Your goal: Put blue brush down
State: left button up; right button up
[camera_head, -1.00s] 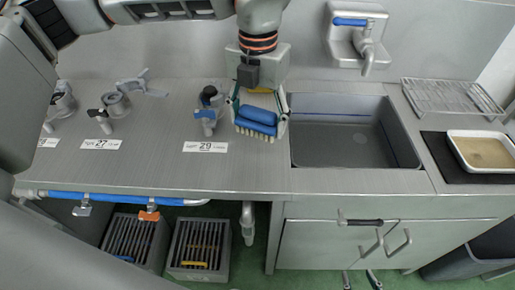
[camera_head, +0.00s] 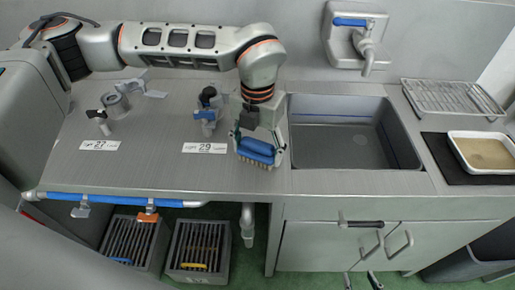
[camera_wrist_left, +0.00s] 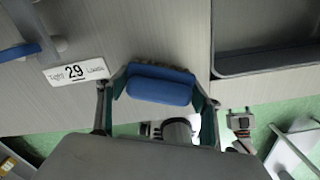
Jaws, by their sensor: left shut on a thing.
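The blue brush (camera_head: 256,148), with pale bristles along its underside, is in my left gripper (camera_head: 259,156), which is shut on it. It is over the steel worktop (camera_head: 150,172), just left of the sink and right of the "29" label. In the left wrist view the brush (camera_wrist_left: 160,88) sits between the two fingers of the left gripper (camera_wrist_left: 158,100). I cannot tell whether the bristles touch the worktop. My right gripper (camera_head: 361,281) shows only its fingertips at the bottom edge, apart and empty, in front of the cabinet.
The sink (camera_head: 345,145) is empty, with a tap (camera_head: 365,45) behind it. A wire rack (camera_head: 453,98) and a tray (camera_head: 485,150) stand at the right. Valves (camera_head: 208,110) stand behind the labels (camera_head: 204,148). Crates (camera_head: 200,250) are below. The worktop's front left is clear.

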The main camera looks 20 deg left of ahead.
aim_at(257, 142)
pick_arm(q)
jog(key=shift+f, duration=0.15)
jog(key=o, duration=1.2)
jog(key=shift+c, duration=0.2)
notch_tip(257, 142, up, 11)
jog(key=shift+r, duration=0.65)
